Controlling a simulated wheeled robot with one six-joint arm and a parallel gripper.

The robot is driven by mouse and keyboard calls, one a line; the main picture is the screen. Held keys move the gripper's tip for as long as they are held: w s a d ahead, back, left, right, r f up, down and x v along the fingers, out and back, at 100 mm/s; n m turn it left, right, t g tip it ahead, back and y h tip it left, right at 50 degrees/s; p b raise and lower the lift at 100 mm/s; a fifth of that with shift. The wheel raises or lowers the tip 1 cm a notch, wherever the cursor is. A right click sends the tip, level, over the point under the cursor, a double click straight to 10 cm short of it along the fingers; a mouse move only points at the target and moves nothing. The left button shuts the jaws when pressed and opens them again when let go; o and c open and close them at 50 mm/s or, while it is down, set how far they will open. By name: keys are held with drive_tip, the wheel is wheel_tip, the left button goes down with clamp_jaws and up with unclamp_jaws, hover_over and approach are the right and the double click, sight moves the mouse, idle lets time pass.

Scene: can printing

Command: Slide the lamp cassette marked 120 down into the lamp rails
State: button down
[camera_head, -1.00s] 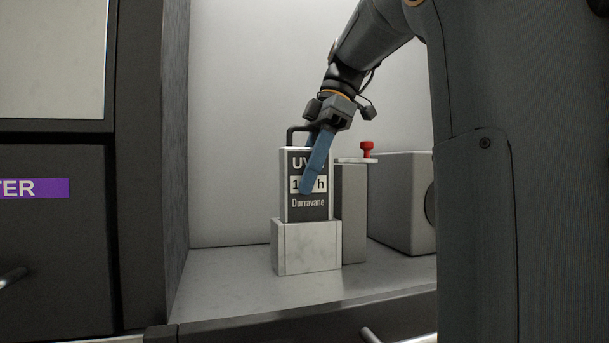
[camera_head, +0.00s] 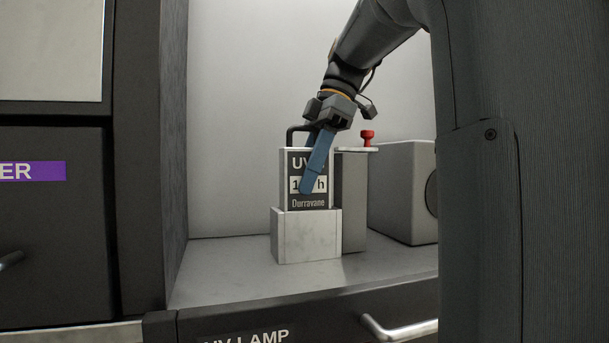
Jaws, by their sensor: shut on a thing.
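The lamp cassette (camera_head: 308,204) is a dark upright plate with a pale frame and a black handle on top. Its front reads "UV", then a number starting with 1 and ending in "h", then "Durravane"; a blue finger covers the middle of the number. My gripper (camera_head: 309,190) is shut on the cassette, with one blue finger slanting down across its front; the other finger is mostly hidden. The cassette's lower end is hidden behind the front of a pale block-shaped holder (camera_head: 307,236), apparently the lamp rails. The cassette stands about upright there.
A grey post (camera_head: 354,205) with a plate and red knob (camera_head: 367,137) stands just right of the holder. A grey box (camera_head: 403,195) is farther right. A dark side wall (camera_head: 174,130) is on the left. A drawer (camera_head: 300,318) marked "UV LAMP" is below the shelf.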

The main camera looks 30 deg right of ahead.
drive_tip(key=shift+f, duration=0.45)
drive_tip(key=c, duration=1.2)
unclamp_jaws()
drive_tip(key=p+v, duration=0.1)
drive_tip(key=v, duration=0.6)
drive_tip(key=shift+d+r, duration=0.15)
drive_tip(key=shift+r, duration=0.2)
